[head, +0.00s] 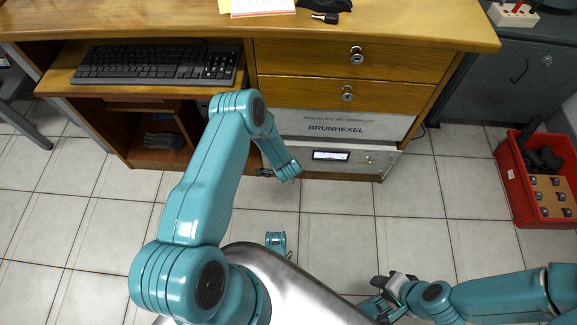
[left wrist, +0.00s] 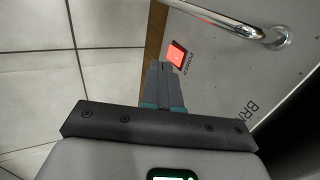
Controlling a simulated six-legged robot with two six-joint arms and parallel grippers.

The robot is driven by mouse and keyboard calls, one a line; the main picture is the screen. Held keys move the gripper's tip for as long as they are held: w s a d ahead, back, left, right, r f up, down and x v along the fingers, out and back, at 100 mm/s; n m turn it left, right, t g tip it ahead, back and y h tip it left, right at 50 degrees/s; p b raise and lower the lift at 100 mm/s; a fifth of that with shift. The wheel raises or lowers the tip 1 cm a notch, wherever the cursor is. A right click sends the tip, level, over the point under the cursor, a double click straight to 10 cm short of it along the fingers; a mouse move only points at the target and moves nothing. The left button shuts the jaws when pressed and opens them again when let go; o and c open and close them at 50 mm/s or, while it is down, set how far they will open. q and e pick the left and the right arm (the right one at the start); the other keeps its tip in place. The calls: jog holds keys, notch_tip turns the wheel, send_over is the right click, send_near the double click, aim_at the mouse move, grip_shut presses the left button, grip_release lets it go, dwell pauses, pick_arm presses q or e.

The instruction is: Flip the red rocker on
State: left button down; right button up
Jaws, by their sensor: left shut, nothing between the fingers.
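The red rocker (left wrist: 176,54) shows bright red in the left wrist view, set in a grey panel beside the printed word POWER. I cannot tell which way it is tipped. My left gripper (left wrist: 161,66) is shut and empty, its fingertips just beside the rocker's near edge; whether they touch is unclear. In the head view my left gripper (head: 265,172) is mostly hidden by its arm, at the left side of the white unit marked BRUNHEXEL (head: 342,126), and the rocker is not visible. My right gripper (head: 392,283) hangs over the floor, away from the unit; its finger opening is unclear.
A metal handle (left wrist: 235,25) sticks out of the panel near the rocker. The wooden desk (head: 425,27) overhangs the unit, with a keyboard (head: 157,64) on its tray. A red crate (head: 518,190) stands at the right. The tiled floor (head: 410,190) between is clear.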

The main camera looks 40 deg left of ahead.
pick_arm(q)
notch_tip(320, 180, up, 10)
jog(key=s+d+p, duration=0.1)
jog(key=p, duration=0.3)
jog(key=shift+s, duration=0.3)
jog(key=s+d+r+h, duration=0.35)
jog(key=d+r, duration=0.25)
jog(key=d, duration=0.3)
jog(key=s+d+r+n+g+h, duration=0.1)
jog(key=s+d+n+g+h, duration=0.1)
jog(key=s+d+n, duration=0.45)
jog(key=s+d+r+n+g+h, duration=0.1)
jog(key=s+d+r+n+g, duration=0.15)
jog(key=s+n, duration=0.6)
notch_tip(320, 180, up, 26)
jog(key=s+m+p, duration=0.1)
jog(key=p, duration=2.5)
jog(key=shift+f+p, duration=0.2)
jog(key=shift+p, duration=0.15)
